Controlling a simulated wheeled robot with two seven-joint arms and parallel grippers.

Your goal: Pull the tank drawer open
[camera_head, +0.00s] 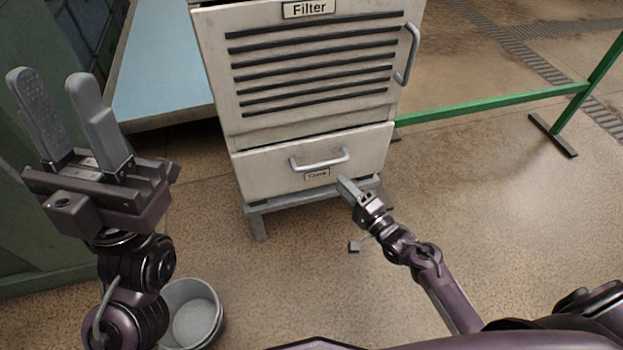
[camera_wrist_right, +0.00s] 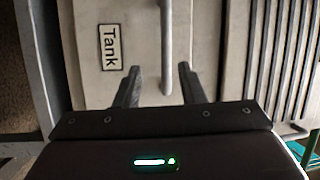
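The tank drawer (camera_head: 262,175) is the lower cream drawer of the cabinet and looks closed, with a grey bar handle (camera_head: 319,161) above a "Tank" label (camera_head: 317,174). In the right wrist view, the handle (camera_wrist_right: 167,45) points lengthwise between the fingers of my right gripper (camera_wrist_right: 160,85), which are open on either side of its end. The label (camera_wrist_right: 109,47) is left of the fingers. In the head view, my right gripper (camera_head: 346,187) is just below and right of the handle. My left gripper (camera_head: 58,110) is raised at the left, open and empty.
The Filter door (camera_head: 312,120) with dark slats and its own side handle (camera_head: 408,55) is above the drawer. A grey bucket (camera_head: 192,315) stands on the floor at lower left. A green rail (camera_head: 490,103) runs to the right. Floor before the drawer is mostly clear.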

